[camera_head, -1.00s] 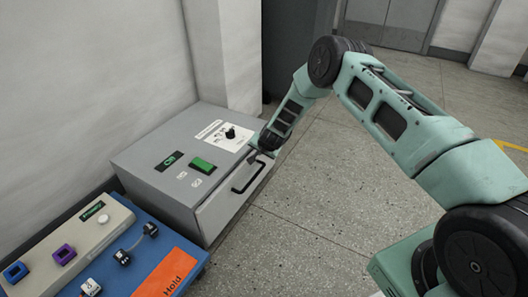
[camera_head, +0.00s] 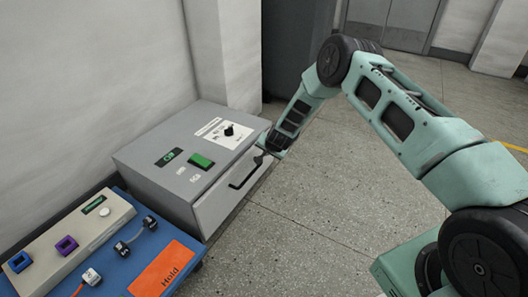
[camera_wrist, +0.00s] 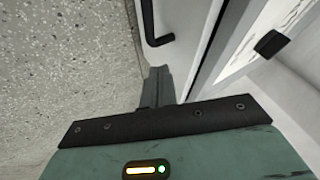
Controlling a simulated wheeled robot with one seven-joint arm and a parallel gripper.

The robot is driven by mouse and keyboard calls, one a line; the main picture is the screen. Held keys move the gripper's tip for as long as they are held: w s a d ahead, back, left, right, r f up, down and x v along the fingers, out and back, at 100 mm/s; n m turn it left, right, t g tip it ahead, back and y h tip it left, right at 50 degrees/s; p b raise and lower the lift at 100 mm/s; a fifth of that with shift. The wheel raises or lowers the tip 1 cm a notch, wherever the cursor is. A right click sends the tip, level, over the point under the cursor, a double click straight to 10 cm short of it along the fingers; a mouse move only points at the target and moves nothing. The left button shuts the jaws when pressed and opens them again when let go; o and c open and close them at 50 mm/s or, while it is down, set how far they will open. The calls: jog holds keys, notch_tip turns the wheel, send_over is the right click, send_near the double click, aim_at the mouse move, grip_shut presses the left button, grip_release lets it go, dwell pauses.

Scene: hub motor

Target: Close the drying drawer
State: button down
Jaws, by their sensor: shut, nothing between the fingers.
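The drying drawer (camera_head: 232,192) is the light grey front of a grey box-shaped machine, with a black bar handle (camera_head: 246,172). Its front looks flush or nearly flush with the machine; I cannot tell whether a small gap is left. My gripper (camera_head: 268,150) is at the far upper corner of the drawer front, beyond the handle. In the wrist view my gripper (camera_wrist: 159,88) is shut and empty, its fingertips at or very near the pale drawer front (camera_wrist: 187,22). The handle (camera_wrist: 151,27) also shows there. Contact is unclear.
The machine top carries a green button (camera_head: 201,160), a small display (camera_head: 168,157) and a black knob (camera_head: 229,131). A blue station (camera_head: 128,262) with an orange Hold pad (camera_head: 162,270) stands at the lower left. The speckled floor (camera_head: 320,215) in front is clear.

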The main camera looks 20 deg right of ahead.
jog(key=p+v, duration=0.4)
jog(key=v, duration=0.5)
jog(key=s+a+r+n+g+y, duration=0.2)
jog(key=s+a+r+n, duration=0.2)
jog(key=s+a+r, duration=0.45)
jog(key=s+a+r+n+g+y, duration=0.15)
jog(key=s+a+r+n, duration=0.35)
jog(key=a+r, duration=0.55)
jog(key=s+a+r+n+g, duration=0.2)
jog(key=s+r+n, duration=0.35)
jog(key=s, duration=0.95)
jog(key=s+d+r+n+g+h, duration=0.1)
jog(key=s+d+r, duration=0.2)
jog(key=s, duration=0.5)
jog(key=s+d+r+n+g+h, duration=0.1)
jog(key=s+d+r+n+h, duration=0.15)
jog(key=s, duration=0.65)
notch_tip(320, 180, up, 38)
jog(key=m+p, duration=0.1)
jog(key=p, duration=3.6)
jog(key=shift+w+a+f+y, duration=0.25)
jog(key=shift+y, duration=0.15)
jog(key=c, duration=2.1)
grip_release()
jog(key=shift+c, duration=0.2)
